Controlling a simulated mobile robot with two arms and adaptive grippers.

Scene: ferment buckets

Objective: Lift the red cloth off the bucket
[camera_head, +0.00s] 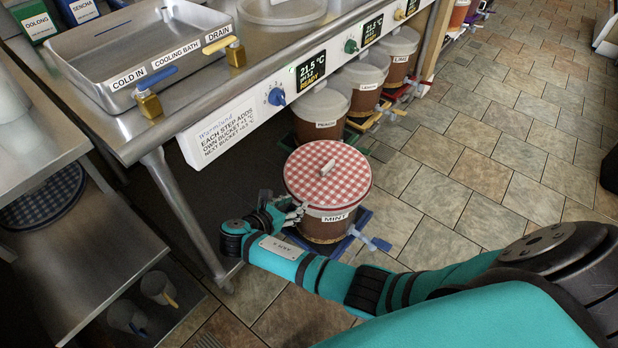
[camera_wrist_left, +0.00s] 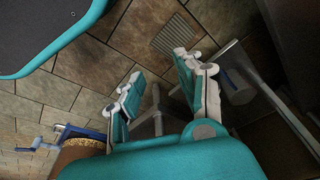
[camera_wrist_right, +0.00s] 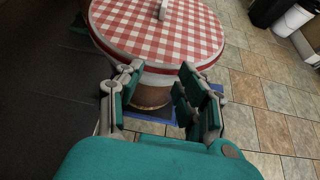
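The red checked cloth (camera_head: 328,172) lies over the top of the MINT bucket (camera_head: 327,228), with a small pale handle on top. The bucket is brown with a white upper band. My right gripper (camera_head: 299,211) is at the bucket's near left side, below the cloth's edge. In the right wrist view the cloth (camera_wrist_right: 157,35) is just beyond the open, empty fingers (camera_wrist_right: 160,72). My left gripper (camera_wrist_left: 157,68) is outside the head view. Its own wrist view shows it open and empty above the floor, with part of a bucket (camera_wrist_left: 80,150) at lower left.
The bucket stands on a blue base (camera_head: 372,241) with a protruding valve. Other buckets (camera_head: 320,115) stand in a row behind, under the steel counter (camera_head: 245,65). A table leg (camera_head: 185,215) is left of my right gripper. A second checked cloth (camera_head: 42,195) lies on the left shelf.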

